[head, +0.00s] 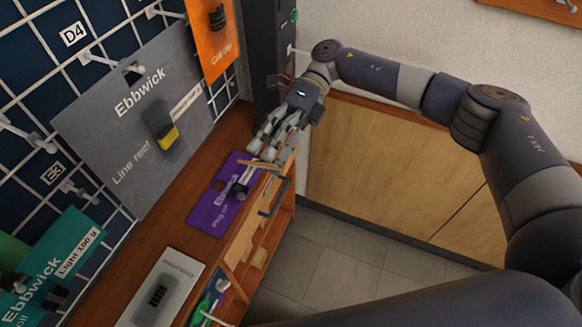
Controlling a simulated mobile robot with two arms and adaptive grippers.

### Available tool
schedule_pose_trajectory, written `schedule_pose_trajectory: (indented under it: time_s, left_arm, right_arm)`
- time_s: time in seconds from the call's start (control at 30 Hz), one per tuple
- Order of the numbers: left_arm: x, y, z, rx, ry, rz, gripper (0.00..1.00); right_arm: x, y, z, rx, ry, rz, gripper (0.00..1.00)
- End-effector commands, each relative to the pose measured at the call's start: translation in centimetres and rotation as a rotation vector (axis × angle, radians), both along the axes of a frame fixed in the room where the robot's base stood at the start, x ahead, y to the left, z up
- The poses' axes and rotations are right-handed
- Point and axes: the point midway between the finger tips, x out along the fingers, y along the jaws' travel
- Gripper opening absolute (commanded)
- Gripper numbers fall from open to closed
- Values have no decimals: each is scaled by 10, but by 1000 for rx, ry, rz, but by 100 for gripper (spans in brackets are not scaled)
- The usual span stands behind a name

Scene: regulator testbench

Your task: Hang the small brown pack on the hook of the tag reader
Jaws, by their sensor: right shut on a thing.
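My right gripper (266,150) reaches in from the right over the front edge of the wooden counter. It is shut on a thin brown piece (259,163), seen nearly edge-on, which looks like the small brown pack; the fingers hide part of it. The held piece is just above or beside a purple Ebbwick pack (213,208); I cannot tell whether they touch. A tall dark unit (268,45) with a green light stands behind the gripper and may be the tag reader. I cannot make out its hook clearly. My left gripper is not in view.
A wire-grid wall on the left carries a grey Ebbwick pack (105,125), an orange pack (213,50), a teal pack (60,262) and empty pegs.

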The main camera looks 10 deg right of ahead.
Motion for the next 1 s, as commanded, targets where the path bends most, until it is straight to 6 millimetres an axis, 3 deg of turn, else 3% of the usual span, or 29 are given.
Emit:
schedule_pose_trajectory:
  time_s: [0.27,0.47,0.57,0.7,1.0]
  left_arm:
    - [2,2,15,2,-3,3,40]
    - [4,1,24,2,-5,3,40]
    - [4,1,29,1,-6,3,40]
    - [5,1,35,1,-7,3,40]
    - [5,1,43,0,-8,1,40]
  right_arm:
    - [49,2,29,59,94,-497,61]
    - [96,-21,43,125,139,-839,61]
    - [120,-44,45,165,155,-1015,61]
    - [152,-89,38,229,169,-1261,61]
    - [181,-175,9,332,159,-1592,61]
